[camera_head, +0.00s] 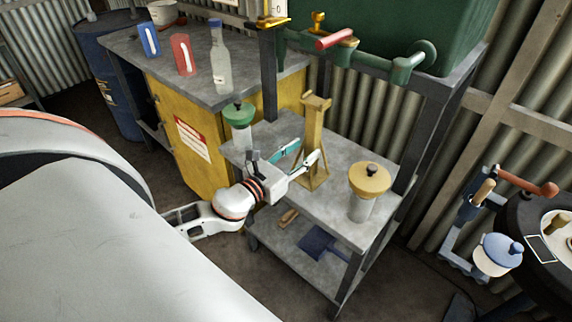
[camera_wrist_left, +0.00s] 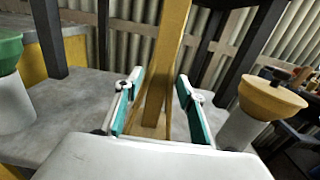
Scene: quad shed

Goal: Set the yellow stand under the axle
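The yellow stand (camera_head: 315,145) stands upright on the grey top of a metal cart (camera_head: 345,207). It is a tall narrow post with a wider splayed foot. My left gripper (camera_head: 301,154) is open at the stand's left side, with its teal-padded fingers pointing at the post. In the left wrist view the stand (camera_wrist_left: 166,60) rises between the two open fingers, with a gap on each side. Whether the fingertips reach past the post is hard to tell. I cannot make out the axle in either view. My right gripper is not in view.
A green-lidded jar (camera_head: 239,120) and a yellow-lidded jar (camera_head: 368,187) flank the stand on the cart. A dark post (camera_head: 269,75) rises at the cart's back. A bottle (camera_head: 220,62) stands on the workbench. A blue-lidded jar (camera_head: 496,256) is at right.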

